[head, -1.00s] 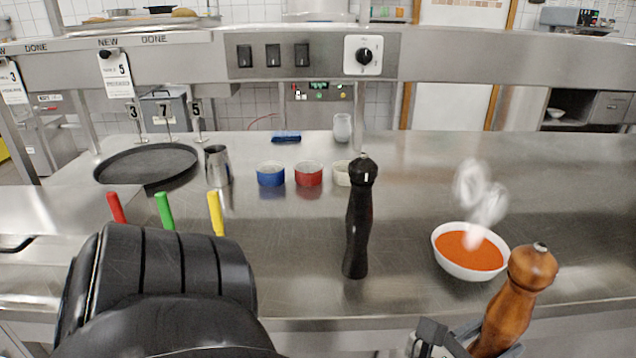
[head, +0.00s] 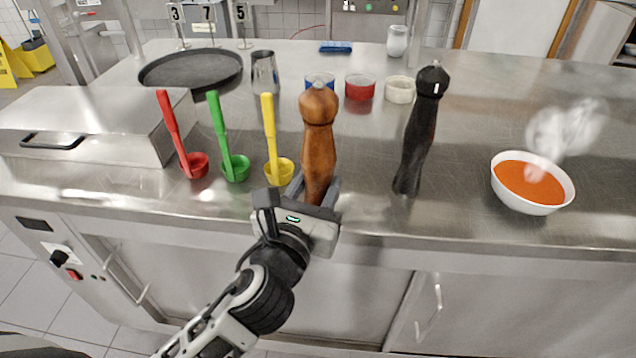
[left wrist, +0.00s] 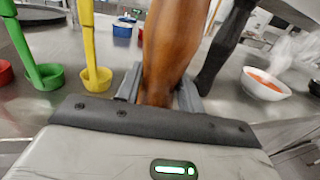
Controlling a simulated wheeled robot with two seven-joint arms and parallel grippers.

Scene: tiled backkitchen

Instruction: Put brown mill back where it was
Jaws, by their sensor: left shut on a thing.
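The brown mill (head: 319,140) is upright at the front edge of the steel counter, between the yellow ladle and the black mill (head: 420,130). My left gripper (head: 318,192) is shut on its lower part. In the left wrist view the brown mill (left wrist: 172,45) stands between the two fingers (left wrist: 158,92). Its base is hidden by the gripper, so I cannot tell whether it touches the counter. My right gripper does not show.
Red (head: 197,165), green (head: 235,167) and yellow (head: 279,171) ladles stand left of the brown mill. A steaming soup bowl (head: 562,203) is at the right. Small blue, red (head: 360,88) and white (head: 399,90) bowls stand behind. Bare counter lies between the black mill and soup.

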